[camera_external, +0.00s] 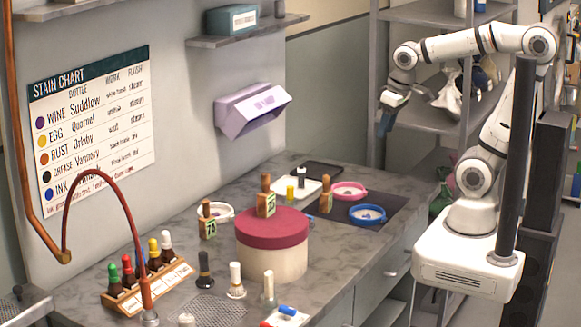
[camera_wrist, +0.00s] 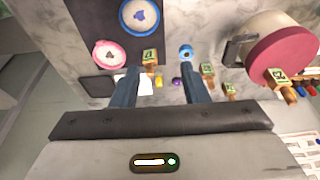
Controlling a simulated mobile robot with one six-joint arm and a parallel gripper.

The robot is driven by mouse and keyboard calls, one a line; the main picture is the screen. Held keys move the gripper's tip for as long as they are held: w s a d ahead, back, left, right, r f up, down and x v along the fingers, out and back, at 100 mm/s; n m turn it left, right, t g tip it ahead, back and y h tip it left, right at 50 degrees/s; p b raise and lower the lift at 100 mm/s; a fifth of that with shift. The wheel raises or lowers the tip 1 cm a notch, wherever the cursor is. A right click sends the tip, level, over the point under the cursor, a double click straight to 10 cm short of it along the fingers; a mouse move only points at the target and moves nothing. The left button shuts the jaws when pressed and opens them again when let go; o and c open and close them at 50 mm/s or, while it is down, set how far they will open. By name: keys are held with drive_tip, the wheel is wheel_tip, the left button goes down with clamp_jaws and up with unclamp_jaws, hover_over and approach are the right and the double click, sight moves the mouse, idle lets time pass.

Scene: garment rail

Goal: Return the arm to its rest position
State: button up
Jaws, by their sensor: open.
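My arm is raised at the right in the external view, folded over its white base. My gripper (camera_external: 386,122) hangs fingers-down in the air beyond the counter's far right end, near the grey shelf. In the wrist view my gripper (camera_wrist: 158,85) shows its two dark fingers spread apart with nothing held between them. The counter (camera_external: 345,262) lies below and clear of the fingers.
A maroon-lidded round box (camera_external: 272,258), a pink dish (camera_external: 349,190), a blue dish (camera_external: 367,214) and a bottle rack (camera_external: 150,287) stand on the counter. The grey shelf unit (camera_external: 425,12) is close behind my gripper. A dark post (camera_external: 519,150) stands beside my arm.

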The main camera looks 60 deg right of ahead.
drive_tip(key=s+d+f, duration=0.1)
drive_tip(key=s+f, duration=0.1)
drive_tip(key=s, duration=0.1)
drive_tip(key=shift+d+f, duration=0.1)
drive_tip(key=shift+d, duration=0.25)
drive_tip(key=shift+o, duration=0.2)
drive_tip(key=shift+w, duration=0.1)
